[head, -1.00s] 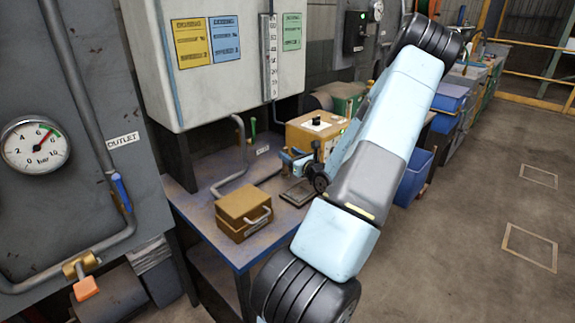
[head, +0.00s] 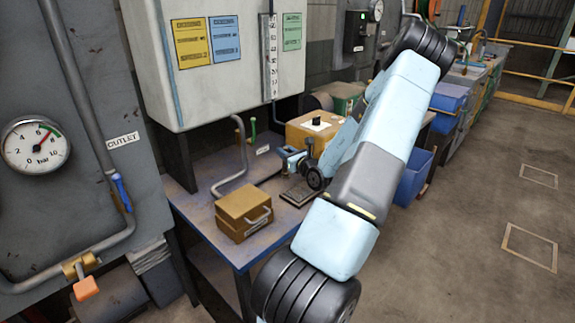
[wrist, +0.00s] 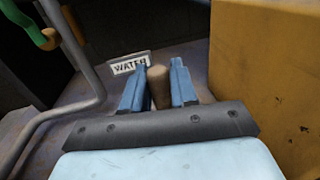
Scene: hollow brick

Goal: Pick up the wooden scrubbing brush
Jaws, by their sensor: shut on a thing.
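The wooden scrubbing brush (wrist: 159,88) shows in the wrist view as a brown, rounded wooden piece between the two blue fingers of my gripper (wrist: 158,86). The fingers are shut on it. Its far parts and underside are hidden. In the head view my gripper (head: 290,160) is low over the blue-edged bench (head: 190,205), just left of the yellow box (head: 318,128). I cannot make out the brush clearly there. I cannot tell whether it touches the bench top.
A brown box with a handle (head: 241,212) stands near the bench's front edge. A bent grey pipe (wrist: 68,108) rises to the left of my gripper, and the yellow box (wrist: 262,75) is close on its right. A white WATER label (wrist: 130,64) lies beyond the fingers.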

